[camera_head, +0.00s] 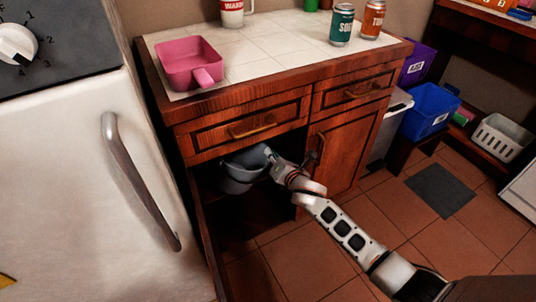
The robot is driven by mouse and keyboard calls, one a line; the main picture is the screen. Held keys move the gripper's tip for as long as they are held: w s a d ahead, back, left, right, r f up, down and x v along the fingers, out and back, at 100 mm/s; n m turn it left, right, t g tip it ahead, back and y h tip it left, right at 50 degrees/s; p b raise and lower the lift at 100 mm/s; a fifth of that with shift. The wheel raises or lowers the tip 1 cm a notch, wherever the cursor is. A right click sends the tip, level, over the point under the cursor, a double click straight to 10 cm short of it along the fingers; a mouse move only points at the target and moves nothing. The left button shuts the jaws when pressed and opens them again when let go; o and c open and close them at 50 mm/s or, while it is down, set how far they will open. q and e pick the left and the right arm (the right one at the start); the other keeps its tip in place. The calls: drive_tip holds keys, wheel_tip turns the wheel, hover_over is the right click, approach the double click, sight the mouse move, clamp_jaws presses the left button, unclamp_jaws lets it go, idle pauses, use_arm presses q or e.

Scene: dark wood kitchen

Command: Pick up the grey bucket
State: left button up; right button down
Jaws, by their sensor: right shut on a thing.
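The grey bucket (240,176) is inside the open lower left compartment of the dark wood cabinet (262,208), under the drawers. My right arm comes in from the lower right and reaches into the opening. My right gripper (272,158) is at the bucket's right rim and is shut on it. The fingertips are small and partly hidden against the bucket. My left gripper is not in view.
The opened cabinet door (207,240) stands out on the left, beside the white oven (85,180) with its metal handle. A pink pan (187,62), a teal can (342,25) and an orange can (372,18) stand on the tiled counter. The floor in front is clear.

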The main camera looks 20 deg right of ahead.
drive_tip(key=shift+s+d+r, duration=0.1)
drive_tip(key=shift+s+d, duration=0.15)
drive_tip(key=shift+s, duration=0.2)
drive_tip(key=c, duration=2.1)
unclamp_jaws()
drive_tip(key=v, duration=1.2)
drive_tip(key=shift+d, duration=0.15)
